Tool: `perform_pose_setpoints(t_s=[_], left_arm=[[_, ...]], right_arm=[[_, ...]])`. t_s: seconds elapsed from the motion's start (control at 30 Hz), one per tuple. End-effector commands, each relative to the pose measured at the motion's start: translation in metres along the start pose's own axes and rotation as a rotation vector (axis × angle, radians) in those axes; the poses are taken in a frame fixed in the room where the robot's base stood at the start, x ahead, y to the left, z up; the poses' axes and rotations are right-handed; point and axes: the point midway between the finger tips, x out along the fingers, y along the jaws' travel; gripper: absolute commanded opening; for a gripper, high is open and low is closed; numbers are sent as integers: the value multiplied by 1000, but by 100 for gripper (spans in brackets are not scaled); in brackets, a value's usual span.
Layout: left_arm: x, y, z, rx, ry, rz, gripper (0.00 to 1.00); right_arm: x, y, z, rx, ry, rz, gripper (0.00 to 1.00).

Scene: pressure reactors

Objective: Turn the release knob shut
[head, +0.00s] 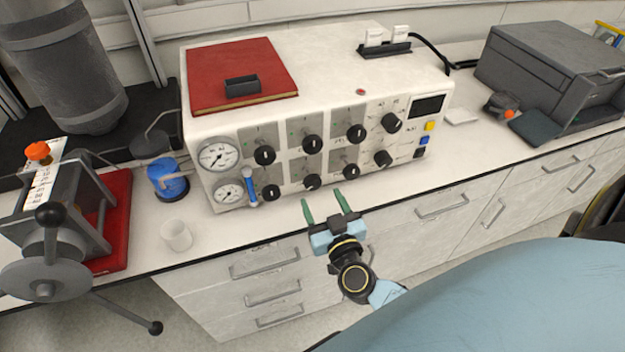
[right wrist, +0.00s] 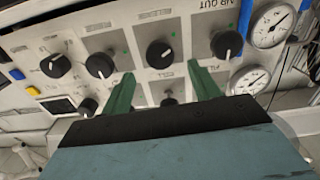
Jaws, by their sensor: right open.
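The white control box (head: 330,60) stands on the bench with two rows of black knobs on its front. The upper row includes a knob (head: 312,145), and the lower row includes a knob (head: 312,182) and another knob (head: 350,171). I cannot read which one is the release knob. My right gripper (head: 323,199) is open, its green fingers pointing at the lower row from just in front of the bench edge. In the right wrist view, a knob (right wrist: 160,53) shows between and beyond the fingertips, and another (right wrist: 170,98) is partly hidden behind the gripper. The fingers hold nothing. My left gripper is not in view.
Two dial gauges (head: 219,156) and a blue lever (head: 251,187) are at the box's left end. A white cup (head: 176,235) and a blue container (head: 168,179) stand left of it. A red book (head: 240,72) lies on top. Drawers (head: 265,265) are below the bench edge.

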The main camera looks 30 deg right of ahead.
Motion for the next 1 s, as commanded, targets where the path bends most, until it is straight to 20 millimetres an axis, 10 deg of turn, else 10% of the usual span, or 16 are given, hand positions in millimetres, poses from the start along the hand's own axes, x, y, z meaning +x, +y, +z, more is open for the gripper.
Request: perform_pose_setpoints(t_s=[0.3,0.77,1.0], left_arm=[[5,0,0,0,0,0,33],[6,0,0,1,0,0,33],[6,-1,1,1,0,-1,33]], right_arm=[[58,0,1,1,0,-1,61],[72,0,1,0,-2,-2,61],[72,0,1,0,-2,-2,32]])
